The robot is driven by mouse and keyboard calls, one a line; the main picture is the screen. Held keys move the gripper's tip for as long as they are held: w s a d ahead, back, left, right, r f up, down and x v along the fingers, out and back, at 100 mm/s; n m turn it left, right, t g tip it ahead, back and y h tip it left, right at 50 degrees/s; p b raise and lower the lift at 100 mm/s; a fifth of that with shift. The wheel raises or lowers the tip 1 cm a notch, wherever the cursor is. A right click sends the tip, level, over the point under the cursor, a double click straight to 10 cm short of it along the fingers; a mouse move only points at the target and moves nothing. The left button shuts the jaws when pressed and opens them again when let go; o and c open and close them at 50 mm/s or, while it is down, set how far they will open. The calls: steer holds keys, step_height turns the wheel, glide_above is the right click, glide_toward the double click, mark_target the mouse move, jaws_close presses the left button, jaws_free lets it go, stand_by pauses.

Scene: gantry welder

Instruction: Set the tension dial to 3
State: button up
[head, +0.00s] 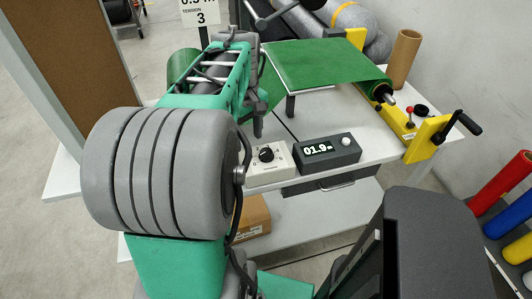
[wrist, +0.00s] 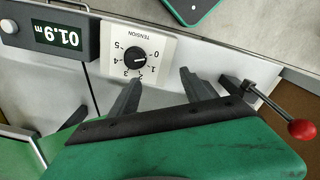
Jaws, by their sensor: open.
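The tension dial is a round black knob (wrist: 135,55) on a cream box (wrist: 163,50) marked TENSION, with a scale from 0 to 5. I cannot read its pointer for certain. In the head view the knob (head: 266,155) sits on the front of the bench, left of a dark display box. My gripper (wrist: 160,76) is open and empty, its two dark fingers apart. In the wrist view the fingertips lie just below the knob and do not appear to touch it. In the head view my gripper (head: 258,128) hangs above and behind the dial box.
A dark display box (head: 327,151) reading 01.9 m stands right of the dial. A green sheet (head: 320,65) lies behind on the bench. A yellow crank bracket (head: 424,142) is at the right. A sign (head: 201,12) reads TENSION 3. A red-knobbed lever (wrist: 280,110) is near my gripper.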

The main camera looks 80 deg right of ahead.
steer(key=r+n, duration=0.1)
glide_above(266, 151)
steer(key=shift+s+a, duration=0.1)
steer(key=shift+s, duration=0.05)
steer(key=shift+n, duration=0.3)
step_height(266, 151, down, 7)
steer(key=shift+f, duration=0.2)
jaws_close()
